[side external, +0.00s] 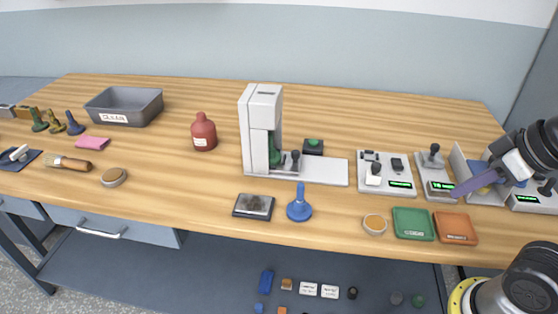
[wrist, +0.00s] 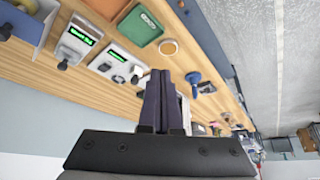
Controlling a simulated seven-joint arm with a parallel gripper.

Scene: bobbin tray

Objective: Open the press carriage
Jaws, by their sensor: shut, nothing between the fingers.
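The press (side external: 262,105) is a tall white column near the middle of the table in the side view, with a green part inside its opening. A small dark knob (side external: 295,155) stands at the foot of the column. A flat white plate (side external: 325,171) runs out to the right from there. Which part is the carriage is too small to tell for sure. My gripper (side external: 457,193) is far to the right of the press, above the devices at the table's right end. Its purple fingers also show in the wrist view (wrist: 161,75), together and empty.
Near my gripper are a device with a green display (side external: 437,187), a grey-walled holder (side external: 461,165), a green tray (side external: 413,224) and an orange tray (side external: 456,229). A control box (side external: 388,176) lies between gripper and press.

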